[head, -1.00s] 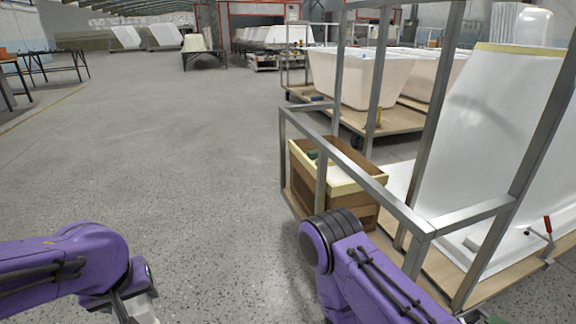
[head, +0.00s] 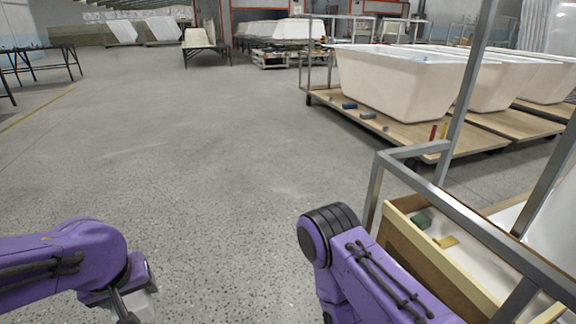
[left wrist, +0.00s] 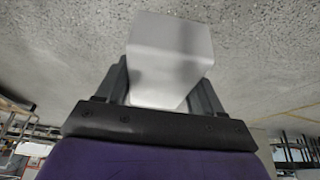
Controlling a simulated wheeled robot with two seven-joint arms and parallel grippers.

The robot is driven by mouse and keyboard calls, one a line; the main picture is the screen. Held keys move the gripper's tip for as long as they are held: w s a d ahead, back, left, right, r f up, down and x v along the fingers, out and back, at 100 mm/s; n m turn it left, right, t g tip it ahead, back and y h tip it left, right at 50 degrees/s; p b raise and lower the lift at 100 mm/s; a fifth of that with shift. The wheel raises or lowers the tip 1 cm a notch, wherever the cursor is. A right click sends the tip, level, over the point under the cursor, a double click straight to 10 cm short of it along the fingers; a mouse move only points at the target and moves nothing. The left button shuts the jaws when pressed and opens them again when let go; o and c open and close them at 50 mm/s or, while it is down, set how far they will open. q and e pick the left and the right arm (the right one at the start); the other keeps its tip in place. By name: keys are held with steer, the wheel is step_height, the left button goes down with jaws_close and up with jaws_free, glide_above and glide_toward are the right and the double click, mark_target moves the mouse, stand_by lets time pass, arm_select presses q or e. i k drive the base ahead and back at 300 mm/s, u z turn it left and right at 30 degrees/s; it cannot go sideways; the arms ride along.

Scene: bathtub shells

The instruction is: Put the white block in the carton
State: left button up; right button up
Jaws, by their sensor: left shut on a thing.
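The white block (left wrist: 170,55) is between the two dark fingers of my left gripper in the left wrist view. My left gripper (head: 132,306) is shut on it, low at the left in the head view, above the grey floor. The carton (head: 422,262) is a brown open box at the lower right, with a green block (head: 421,220) and a small yellow piece (head: 446,241) inside. It stands behind a metal frame bar, well to the right of my left gripper. My right arm shows in front of it, but its gripper is out of view.
A grey metal rack frame (head: 458,222) surrounds the carton. Behind it, white tubs (head: 400,85) stand on a wooden pallet cart (head: 400,130) with small tools. A dark table (head: 40,55) stands far left. The floor at the middle and left is clear.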

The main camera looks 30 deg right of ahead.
mark_target(479, 275)
steer(key=i, duration=1.4)
steer(key=z, duration=2)
